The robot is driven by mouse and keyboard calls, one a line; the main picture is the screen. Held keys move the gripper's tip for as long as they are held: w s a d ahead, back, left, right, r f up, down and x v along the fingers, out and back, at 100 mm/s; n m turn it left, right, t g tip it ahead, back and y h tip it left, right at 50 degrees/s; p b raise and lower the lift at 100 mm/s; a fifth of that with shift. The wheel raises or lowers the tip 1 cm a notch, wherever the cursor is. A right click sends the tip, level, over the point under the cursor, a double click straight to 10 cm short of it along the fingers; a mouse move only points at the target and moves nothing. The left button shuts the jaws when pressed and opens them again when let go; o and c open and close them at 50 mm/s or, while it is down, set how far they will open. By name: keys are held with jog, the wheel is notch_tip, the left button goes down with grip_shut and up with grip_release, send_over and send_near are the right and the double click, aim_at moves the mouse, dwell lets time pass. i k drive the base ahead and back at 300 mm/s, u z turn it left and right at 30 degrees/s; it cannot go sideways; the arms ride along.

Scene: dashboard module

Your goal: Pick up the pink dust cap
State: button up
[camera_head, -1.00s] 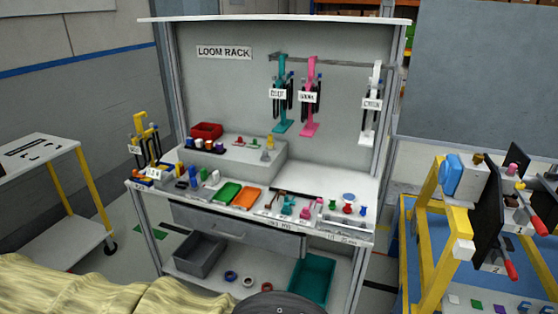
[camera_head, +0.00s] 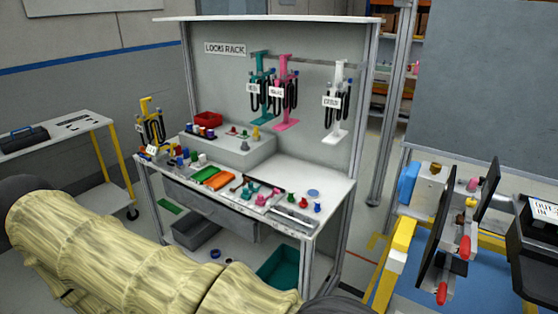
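Small pink pieces lie on the workbench: one pink piece (camera_head: 261,200) near the front edge, with another pink one beside it. A pink round piece (camera_head: 473,184) also shows on the dashboard module at the right, between dark upright panels. I cannot tell at this size which of them is the dust cap. My arm, in a pale yellow ribbed sleeve, crosses the lower left, well in front of the bench. My gripper is not in view.
The white workbench (camera_head: 330,192) carries a green tray (camera_head: 196,172), an orange tray (camera_head: 218,180) and a red bin (camera_head: 208,119). Looms hang from its back panel (camera_head: 225,85). A side cart (camera_head: 60,140) stands left. Floor shows between the bench and the blue-topped module table (camera_head: 400,298).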

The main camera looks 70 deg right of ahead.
aim_at(260, 201)
jog(key=z, duration=1.3)
